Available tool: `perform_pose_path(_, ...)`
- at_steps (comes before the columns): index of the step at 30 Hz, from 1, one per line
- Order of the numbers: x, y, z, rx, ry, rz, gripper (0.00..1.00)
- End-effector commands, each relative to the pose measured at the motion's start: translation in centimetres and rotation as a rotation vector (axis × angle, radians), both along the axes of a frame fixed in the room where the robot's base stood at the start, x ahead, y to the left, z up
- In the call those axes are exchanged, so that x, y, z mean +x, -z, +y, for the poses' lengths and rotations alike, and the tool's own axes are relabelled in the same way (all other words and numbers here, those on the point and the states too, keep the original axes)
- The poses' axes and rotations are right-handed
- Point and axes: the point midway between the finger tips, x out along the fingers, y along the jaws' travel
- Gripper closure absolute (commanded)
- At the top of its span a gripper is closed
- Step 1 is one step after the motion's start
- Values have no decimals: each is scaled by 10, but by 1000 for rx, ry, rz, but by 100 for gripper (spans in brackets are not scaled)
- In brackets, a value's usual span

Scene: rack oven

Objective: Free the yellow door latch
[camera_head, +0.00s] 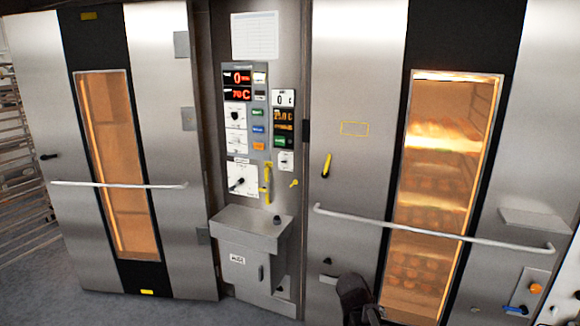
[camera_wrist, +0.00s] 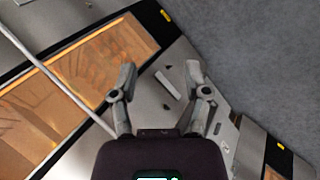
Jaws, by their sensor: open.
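The yellow door latch (camera_head: 327,165) is a small, slim yellow handle on the steel right oven door (camera_head: 357,105), left of its window and above the long handle bar. It looks near upright, leaning slightly. A longer yellow lever (camera_head: 265,184) is on the control column between the doors, with a small yellow piece (camera_head: 293,183) to its right. My gripper (camera_wrist: 160,76) is open and empty in the wrist view, its fingers spread before a steel surface. My dark arm shows low in the head view, below and apart from the latch. No yellow latch is visible between the fingers.
The right door's bar (camera_head: 430,231) runs across its glowing window, full of trays. The left door (camera_head: 170,130) has its own bar (camera_head: 118,185). A steel box (camera_head: 247,250) juts from the column. A wire rack (camera_head: 20,170) stands far left. Grey floor (camera_wrist: 260,60) looks clear.

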Motion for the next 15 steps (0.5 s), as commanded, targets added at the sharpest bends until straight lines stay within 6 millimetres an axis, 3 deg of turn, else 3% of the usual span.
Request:
perform_pose_path(6,-47,21,32,286,187,41,39)
perform_pose_path(15,-80,27,66,517,339,104,39)
